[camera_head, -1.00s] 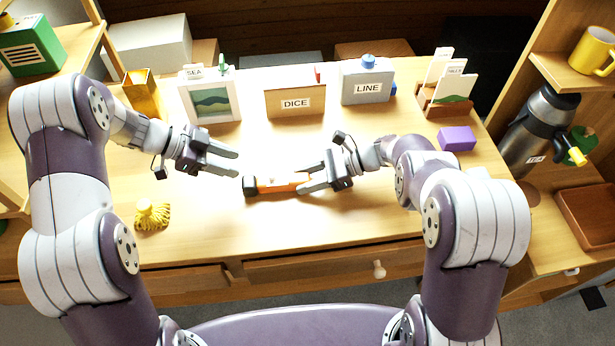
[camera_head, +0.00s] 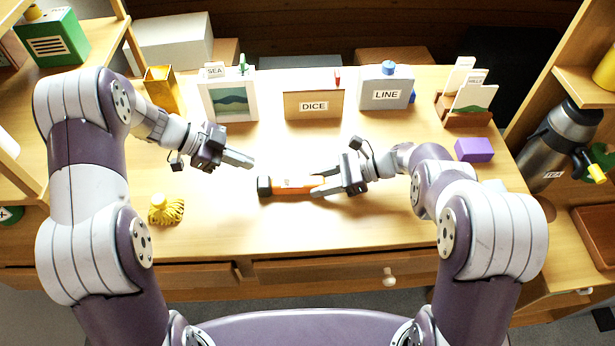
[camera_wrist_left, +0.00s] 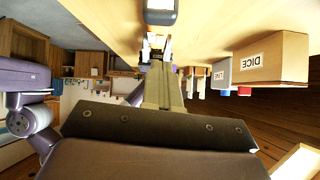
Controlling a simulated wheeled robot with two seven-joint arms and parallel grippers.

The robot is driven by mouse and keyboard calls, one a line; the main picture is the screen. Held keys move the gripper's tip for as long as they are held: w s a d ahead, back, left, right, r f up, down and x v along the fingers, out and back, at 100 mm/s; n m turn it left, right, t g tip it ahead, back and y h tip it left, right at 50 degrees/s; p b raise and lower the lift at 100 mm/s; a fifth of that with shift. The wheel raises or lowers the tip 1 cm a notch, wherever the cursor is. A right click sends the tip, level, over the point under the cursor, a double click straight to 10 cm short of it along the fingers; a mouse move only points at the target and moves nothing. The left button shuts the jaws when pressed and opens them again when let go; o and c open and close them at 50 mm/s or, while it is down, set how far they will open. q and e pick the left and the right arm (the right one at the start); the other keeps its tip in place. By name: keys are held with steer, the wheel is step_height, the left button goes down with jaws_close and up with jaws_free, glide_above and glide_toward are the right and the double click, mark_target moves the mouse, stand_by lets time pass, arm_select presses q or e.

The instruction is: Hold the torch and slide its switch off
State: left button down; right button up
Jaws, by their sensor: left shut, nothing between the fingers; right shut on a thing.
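The torch (camera_head: 291,186) is orange with a dark head at its left end and a small pale label on its body. It lies along the desk top in the head view. My right gripper (camera_head: 322,188) is shut on the torch's right part, and its fingers hide some of the body. My left gripper (camera_head: 250,164) is shut and empty, just above and left of the torch's dark head, apart from it. In the left wrist view the shut left fingers (camera_wrist_left: 158,65) point toward the dark torch head (camera_wrist_left: 160,12). I cannot make out the switch.
A yellow tasselled object (camera_head: 165,210) lies left on the desk. Along the back stand a picture frame (camera_head: 230,100), a DICE box (camera_head: 313,105), a LINE box (camera_head: 386,95) and a card holder (camera_head: 467,112). A purple block (camera_head: 474,150) is at right. The desk's front middle is clear.

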mark_target(284, 179)
arm_select(q)
steer(key=d+f+m, duration=0.1)
steer(key=d+m, duration=0.1)
steer(key=m, duration=0.3)
steer(key=d+f+m, duration=0.2)
steer(key=m, duration=0.4)
steer(key=d+f+m+y, duration=0.1)
steer(key=f+m, duration=0.1)
steer(key=m, duration=0.3)
steer(key=shift+w+d+f+m, duration=0.1)
steer(key=shift+d+f+m, duration=0.05)
steer(key=shift+d+m, duration=0.25)
